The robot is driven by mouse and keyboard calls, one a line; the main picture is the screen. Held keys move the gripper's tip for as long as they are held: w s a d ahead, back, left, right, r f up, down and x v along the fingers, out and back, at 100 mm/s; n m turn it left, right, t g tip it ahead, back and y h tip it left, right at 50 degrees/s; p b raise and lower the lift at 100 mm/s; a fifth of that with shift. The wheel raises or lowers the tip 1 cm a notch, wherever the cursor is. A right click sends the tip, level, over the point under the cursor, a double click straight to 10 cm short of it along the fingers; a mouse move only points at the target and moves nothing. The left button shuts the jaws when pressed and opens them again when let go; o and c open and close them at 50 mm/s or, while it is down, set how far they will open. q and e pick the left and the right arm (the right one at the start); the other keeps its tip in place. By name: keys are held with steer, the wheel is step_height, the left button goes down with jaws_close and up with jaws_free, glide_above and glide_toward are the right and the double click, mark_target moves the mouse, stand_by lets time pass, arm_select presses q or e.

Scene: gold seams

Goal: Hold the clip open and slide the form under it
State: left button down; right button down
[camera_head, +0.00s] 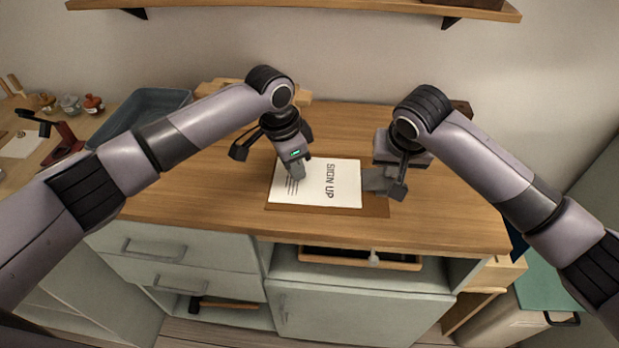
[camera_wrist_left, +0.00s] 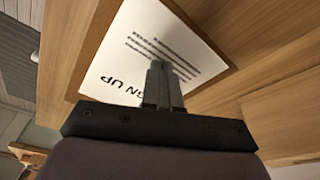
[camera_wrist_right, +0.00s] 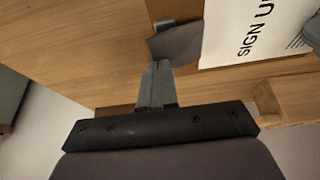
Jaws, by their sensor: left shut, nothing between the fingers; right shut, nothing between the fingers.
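The form (camera_head: 345,184), a white sheet reading SIGN UP, lies on a brown clipboard (camera_head: 375,207) on the desk. It also shows in the left wrist view (camera_wrist_left: 125,45) and right wrist view (camera_wrist_right: 225,35). The grey clip (camera_head: 374,181) is at the board's right end; in the right wrist view (camera_wrist_right: 178,45) its plate borders the form's edge. I cannot tell whether any paper is under it. My left gripper (camera_head: 297,172) is shut, fingertips over the form's left part. My right gripper (camera_head: 398,190) is shut beside the clip; contact is unclear.
A blue-grey tray (camera_head: 150,108) stands on the desk at the back left. A red stand (camera_head: 65,140) and small jars (camera_head: 93,103) are farther left. A shelf (camera_head: 300,5) hangs above.

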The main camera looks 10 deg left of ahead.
mark_target(283, 177)
arm_select(q)
steer(key=shift+a, duration=0.1)
stand_by(0.3)
steer(key=shift+a, duration=0.65)
steer(key=shift+a, duration=0.1)
steer(key=shift+a, duration=0.55)
steer(key=shift+a, duration=0.1)
steer(key=shift+s+a, duration=0.1)
steer(key=shift+a, duration=1.85)
steer(key=shift+f, duration=0.15)
steer(key=shift+d, duration=1.8)
stand_by(1.5)
